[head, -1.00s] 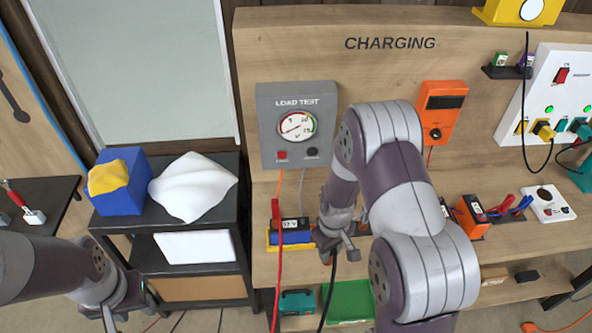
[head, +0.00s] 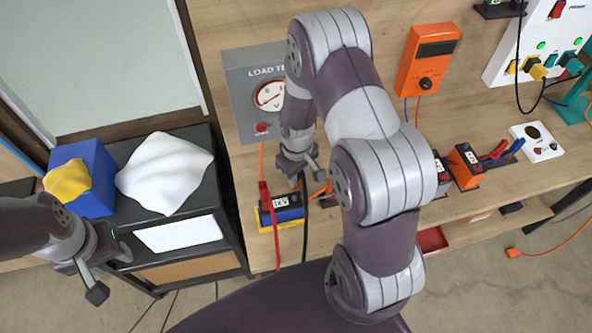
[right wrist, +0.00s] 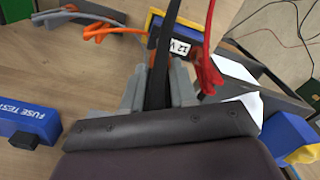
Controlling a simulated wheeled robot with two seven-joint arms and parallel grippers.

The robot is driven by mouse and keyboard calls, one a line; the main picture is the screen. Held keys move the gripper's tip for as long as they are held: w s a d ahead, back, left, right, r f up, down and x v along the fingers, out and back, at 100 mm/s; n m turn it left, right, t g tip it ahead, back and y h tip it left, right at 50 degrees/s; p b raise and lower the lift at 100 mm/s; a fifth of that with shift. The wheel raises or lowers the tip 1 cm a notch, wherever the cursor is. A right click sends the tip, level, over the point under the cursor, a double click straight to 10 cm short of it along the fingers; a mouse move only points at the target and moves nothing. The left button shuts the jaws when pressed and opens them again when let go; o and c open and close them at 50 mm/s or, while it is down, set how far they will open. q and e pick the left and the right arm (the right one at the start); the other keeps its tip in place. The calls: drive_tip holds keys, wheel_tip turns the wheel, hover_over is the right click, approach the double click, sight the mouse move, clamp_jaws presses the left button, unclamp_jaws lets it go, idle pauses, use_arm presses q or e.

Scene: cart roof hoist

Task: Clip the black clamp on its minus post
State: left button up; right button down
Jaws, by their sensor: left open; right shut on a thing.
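The 12 V battery (head: 286,208) is blue with a dark top and stands in a yellow tray on the bench. It also shows in the right wrist view (right wrist: 180,46). A red clamp (head: 265,196) with a red cable is at its left end, and shows beside the fingers in the right wrist view (right wrist: 207,72). My right gripper (head: 299,168) is shut on the black clamp (right wrist: 160,68), close to the battery's right end. The black cable (head: 305,222) hangs down from it. The minus post and any contact with it are hidden. My left gripper (head: 95,274) is open and empty at lower left.
The grey load tester (head: 243,98) is partly behind my right arm. A blue fuse tester (right wrist: 30,122) and orange clamps (right wrist: 100,32) lie near the right gripper. A black cart (head: 213,180) with a white cloth (head: 165,170) and blue box (head: 90,180) stands at left.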

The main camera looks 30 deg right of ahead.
drive_tip(key=w+f+b, duration=0.1)
drive_tip(key=f+b, duration=0.1)
drive_tip(key=f, duration=0.1)
drive_tip(key=shift+w, duration=0.4)
drive_tip(key=shift+s+f+b, duration=0.15)
drive_tip(key=shift+f+b, duration=1.1)
drive_tip(key=shift+f, duration=0.45)
drive_tip(key=shift+s+r, duration=0.15)
drive_tip(key=shift+s, duration=0.1)
use_arm(q)
drive_tip(key=f, duration=0.2)
drive_tip(key=w+f, duration=0.1)
drive_tip(key=f, duration=0.1)
drive_tip(key=shift+w+f, duration=0.2)
drive_tip(key=shift+f, duration=0.1)
drive_tip(key=shift+w, duration=0.15)
use_arm(e)
drive_tip(key=shift+w, duration=0.15)
drive_tip(key=shift+s, duration=0.2)
use_arm(q)
drive_tip(key=shift+r, duration=0.1)
use_arm(e)
drive_tip(key=shift+w, duration=0.1)
use_arm(q)
drive_tip(key=shift+f+b, duration=1.05)
drive_tip(key=shift+f, duration=0.15)
use_arm(e)
drive_tip(key=shift+f, duration=1.65)
